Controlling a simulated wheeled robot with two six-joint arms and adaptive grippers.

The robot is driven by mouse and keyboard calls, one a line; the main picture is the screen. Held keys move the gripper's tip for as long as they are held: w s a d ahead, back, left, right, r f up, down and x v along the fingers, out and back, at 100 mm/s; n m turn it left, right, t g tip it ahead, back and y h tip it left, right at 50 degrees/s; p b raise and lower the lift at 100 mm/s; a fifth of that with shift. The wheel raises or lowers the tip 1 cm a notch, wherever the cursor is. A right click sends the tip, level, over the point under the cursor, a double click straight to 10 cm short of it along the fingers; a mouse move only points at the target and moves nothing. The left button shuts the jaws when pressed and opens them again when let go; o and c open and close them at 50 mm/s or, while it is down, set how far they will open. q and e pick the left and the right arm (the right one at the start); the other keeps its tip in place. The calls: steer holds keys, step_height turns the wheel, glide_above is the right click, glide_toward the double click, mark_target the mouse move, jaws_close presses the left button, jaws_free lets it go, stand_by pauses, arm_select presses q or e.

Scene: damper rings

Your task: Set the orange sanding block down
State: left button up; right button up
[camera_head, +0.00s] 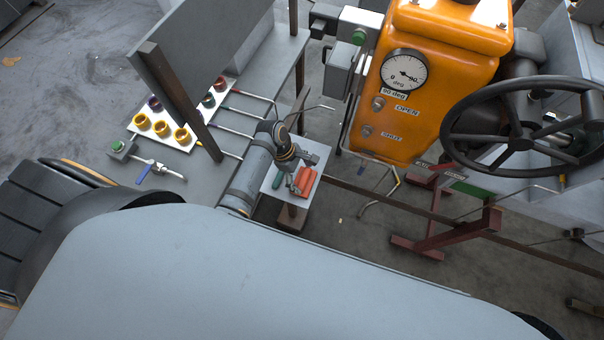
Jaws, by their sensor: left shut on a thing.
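The orange sanding block (308,181) is at a small pale stand (322,152) near the middle of the camera_head view. My left gripper (297,187) is shut on the block, and its fingers partly cover the block's left side. The block is over the front part of the stand's top; I cannot tell whether it touches the surface. A small dark green item (278,179) lies on the stand just left of the gripper. My right gripper is not in view.
A grey bench (207,178) at left holds a white board (187,138) with yellow, red and dark rings, and a blue-handled valve (146,170). An orange gearbox (425,75) with a gauge and a black handwheel (490,125) stand at right.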

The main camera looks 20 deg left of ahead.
arm_select(q)
steer(key=shift+f, duration=0.2)
steer(key=o, duration=0.8)
steer(key=v, duration=1.2)
jaws_close()
stand_by(0.4)
